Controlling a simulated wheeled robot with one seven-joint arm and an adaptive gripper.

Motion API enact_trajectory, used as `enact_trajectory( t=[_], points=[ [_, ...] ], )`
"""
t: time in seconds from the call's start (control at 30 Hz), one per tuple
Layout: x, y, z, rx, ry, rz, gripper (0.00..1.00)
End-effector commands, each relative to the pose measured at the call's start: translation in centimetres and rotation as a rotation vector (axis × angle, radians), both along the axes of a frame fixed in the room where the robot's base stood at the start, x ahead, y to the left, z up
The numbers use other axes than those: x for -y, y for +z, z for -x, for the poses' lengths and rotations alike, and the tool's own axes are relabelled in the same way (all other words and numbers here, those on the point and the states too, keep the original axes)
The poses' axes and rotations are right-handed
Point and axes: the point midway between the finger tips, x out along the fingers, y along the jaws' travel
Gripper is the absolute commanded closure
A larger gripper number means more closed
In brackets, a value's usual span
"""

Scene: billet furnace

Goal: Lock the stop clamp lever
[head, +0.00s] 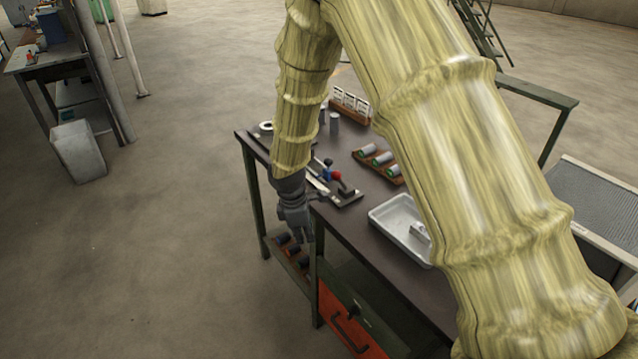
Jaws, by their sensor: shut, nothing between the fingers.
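A small fixture (345,197) with a dark base sits on the dark-topped workbench (390,245), near its left edge. A red knob (337,176) and a small blue part (328,163) show there. The red knob seems to belong to the stop clamp lever, but it is too small to tell how the lever stands. My gripper (302,236) points down, shut and empty, just off the bench's near left edge. It is left of and below the fixture in the picture, apart from the red knob. My arm hides part of the bench beside the fixture.
A white tray (385,215) with a light part in it stands right of the fixture. A brown rack (362,157) holds several grey cylinders. A card holder (349,106) stands at the back. An orange drawer (345,325) is below the bench top. Open floor (150,260) lies left.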

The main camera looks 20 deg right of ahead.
Motion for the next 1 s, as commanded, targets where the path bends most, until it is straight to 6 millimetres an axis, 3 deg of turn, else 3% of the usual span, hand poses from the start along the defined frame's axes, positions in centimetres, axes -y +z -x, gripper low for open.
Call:
enact_trajectory(
  t=[0.03,0.2,0.3,0.4,0.6,1.0],
  points=[
    [-0.3,2.7,-2.2,0.011,0.067,0.041,1.00],
    [-0.6,11.2,-6.6,0.003,0.249,0.175,1.00],
    [-0.7,15.0,-7.9,-0.004,0.312,0.235,1.00],
    [-0.7,17.3,-8.6,-0.012,0.347,0.272,1.00],
    [-0.7,18.6,-8.8,-0.019,0.366,0.292,1.00],
    [-0.3,17.7,-8.9,-0.019,0.364,0.290,1.00]
  ],
)
